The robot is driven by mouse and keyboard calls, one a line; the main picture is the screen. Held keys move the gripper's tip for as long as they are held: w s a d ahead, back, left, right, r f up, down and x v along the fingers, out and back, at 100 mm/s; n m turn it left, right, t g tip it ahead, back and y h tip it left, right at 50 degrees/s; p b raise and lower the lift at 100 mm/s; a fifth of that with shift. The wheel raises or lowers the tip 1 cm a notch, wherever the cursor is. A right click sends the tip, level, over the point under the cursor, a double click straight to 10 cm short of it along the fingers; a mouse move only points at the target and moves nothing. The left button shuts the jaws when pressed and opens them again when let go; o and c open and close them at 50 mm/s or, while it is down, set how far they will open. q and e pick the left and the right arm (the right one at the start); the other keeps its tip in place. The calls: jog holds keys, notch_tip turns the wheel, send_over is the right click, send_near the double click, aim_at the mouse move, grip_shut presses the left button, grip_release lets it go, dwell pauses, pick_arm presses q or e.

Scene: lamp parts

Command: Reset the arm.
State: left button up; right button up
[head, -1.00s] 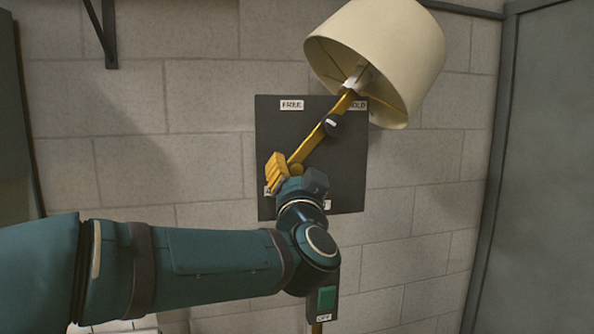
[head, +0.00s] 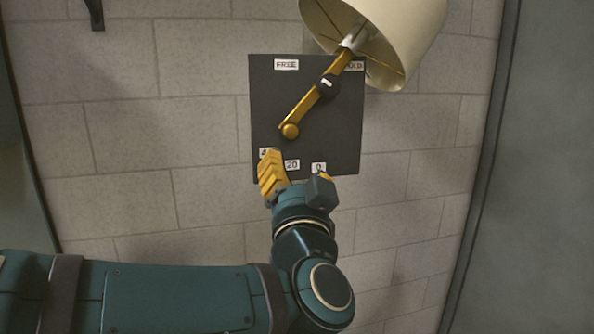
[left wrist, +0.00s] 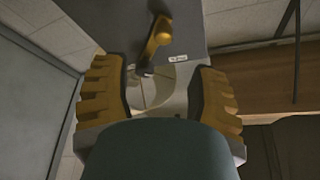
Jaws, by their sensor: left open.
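The lamp has a cream shade (head: 405,40) at the top of the head view, cut off by its edge. Its yellow arm (head: 308,107) slants down left to a round yellow end on a dark panel (head: 335,140). A black knob (head: 327,87) with a white mark sits along the arm. My left gripper (head: 297,180) is below the arm's round end, apart from it, over the panel's lower edge. In the left wrist view its fingers (left wrist: 162,100) are spread with nothing held; the yellow arm end (left wrist: 158,38) is beyond them. My right gripper is out of view.
The panel has a FREE label (head: 286,64), a partly covered label at upper right, and 20 (head: 292,165) and 0 labels below. A pale block wall (head: 200,130) surrounds it. A grey panel (head: 545,170) stands at right, and a dark bracket (head: 95,12) at upper left.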

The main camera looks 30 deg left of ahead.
pick_arm(q)
jog(key=w+d+f+m+h+b, duration=0.15)
jog(key=w+f+h, duration=0.3)
jog(key=f, duration=0.55)
jog(key=w+d+f+m+h+b, duration=0.1)
jog(key=w+d+f+h+b, duration=0.2)
jog(key=w+f, duration=0.5)
jog(key=d+f+g+h+b, duration=0.1)
jog(key=d+f+g+h, duration=0.1)
jog(key=f, duration=0.8)
jog(key=d+f+g+h+b, duration=0.1)
jog(key=d+f+g+h, duration=0.15)
jog(key=f, duration=0.75)
jog(key=s+d+f+n+g+h+b, duration=0.1)
jog(key=s+d+f+g+h, duration=0.1)
jog(key=f, duration=0.7)
jog(key=s+d+f+g+h+b, duration=0.1)
jog(key=s+d+f+g, duration=0.15)
jog(key=f, duration=0.75)
jog(key=s+d+f+n+g+h+b, duration=0.2)
jog(key=s+f+g, duration=0.4)
jog(key=s+f, duration=0.7)
notch_tip(320, 180, down, 3)
jog(key=shift+d+f+g+b, duration=0.1)
jog(key=shift+d+g+b, duration=0.25)
jog(key=shift+b, duration=0.15)
